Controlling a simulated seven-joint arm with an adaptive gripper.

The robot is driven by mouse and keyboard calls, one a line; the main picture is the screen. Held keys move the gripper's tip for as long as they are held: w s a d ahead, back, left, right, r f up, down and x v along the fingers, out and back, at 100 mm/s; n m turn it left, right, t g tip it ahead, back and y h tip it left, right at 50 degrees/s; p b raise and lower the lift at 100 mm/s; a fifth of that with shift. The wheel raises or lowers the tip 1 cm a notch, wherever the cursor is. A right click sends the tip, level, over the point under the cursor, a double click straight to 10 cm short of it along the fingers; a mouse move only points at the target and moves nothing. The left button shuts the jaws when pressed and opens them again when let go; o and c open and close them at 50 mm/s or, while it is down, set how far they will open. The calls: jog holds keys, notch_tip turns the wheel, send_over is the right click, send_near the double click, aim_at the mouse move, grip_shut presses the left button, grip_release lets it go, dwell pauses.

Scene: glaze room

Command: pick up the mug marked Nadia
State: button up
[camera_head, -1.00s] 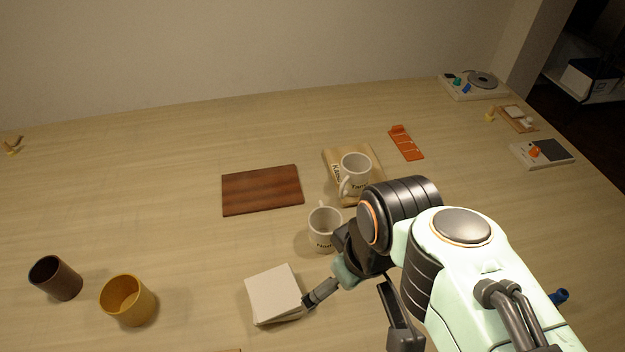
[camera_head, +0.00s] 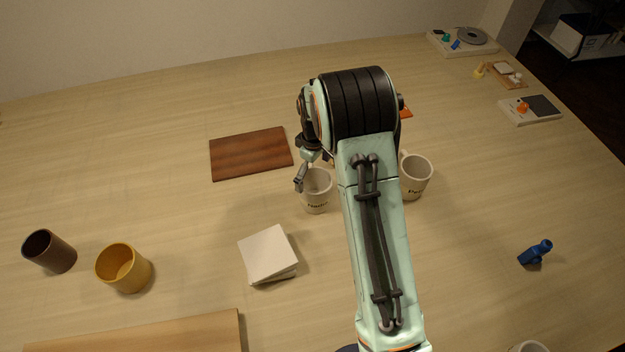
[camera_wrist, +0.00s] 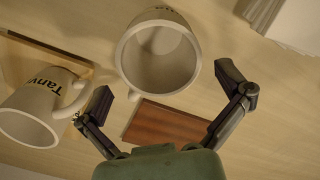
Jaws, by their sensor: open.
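A white mug (camera_head: 316,192) with small dark lettering, which looks like Nadia but is hard to read, stands upright near the middle of the table. In the head view one finger is at the mug's left rim, and my arm hides the other. I cannot tell whether they touch.
A mug marked Tanvi (camera_wrist: 38,108) is close on the left in the wrist view. Another lettered mug (camera_head: 416,176) stands right of my arm. A dark red board (camera_head: 250,154), stacked white tiles (camera_head: 267,253), a yellow cup (camera_head: 123,268) and a brown cup (camera_head: 50,252) stand leftward.

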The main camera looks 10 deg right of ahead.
aim_at(313, 185)
jog(key=shift+f, duration=2.4)
jog(key=c, duration=1.1)
jog(key=shift+r, duration=0.1)
